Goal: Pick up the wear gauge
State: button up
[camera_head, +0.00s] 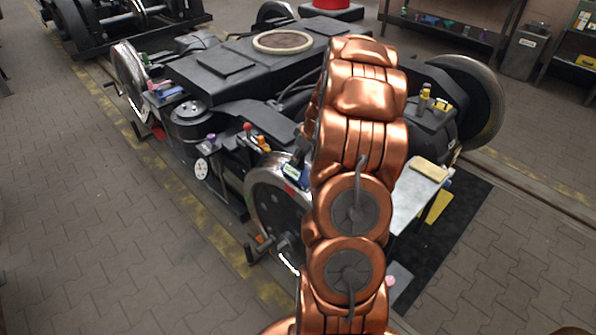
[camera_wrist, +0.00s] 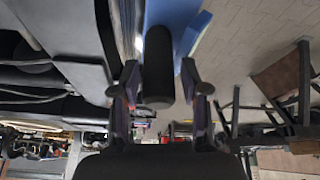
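I cannot say for certain which item is the wear gauge. In the wrist view a dark cylinder (camera_wrist: 158,68), like a handle, sits between my fingers, with a blue block (camera_wrist: 178,14) close to it at the top. My gripper (camera_wrist: 160,88) is open, with a gap visible on each side of the cylinder. In the head view my copper-coloured arm hides the gripper. A small blue item (camera_head: 297,176) shows just left of the arm, above the wheel. I cannot tell whether it is the same block.
The black bogie frame (camera_head: 262,62) fills the middle, with a wheel (camera_head: 275,208) beside my arm. A red-knobbed lever (camera_head: 248,130) and a dial gauge (camera_head: 201,169) are on the near side. A grey plate (camera_head: 408,207) lies right of my arm. Paved floor at left is clear.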

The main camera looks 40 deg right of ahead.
grip_shut()
dwell(0.6)
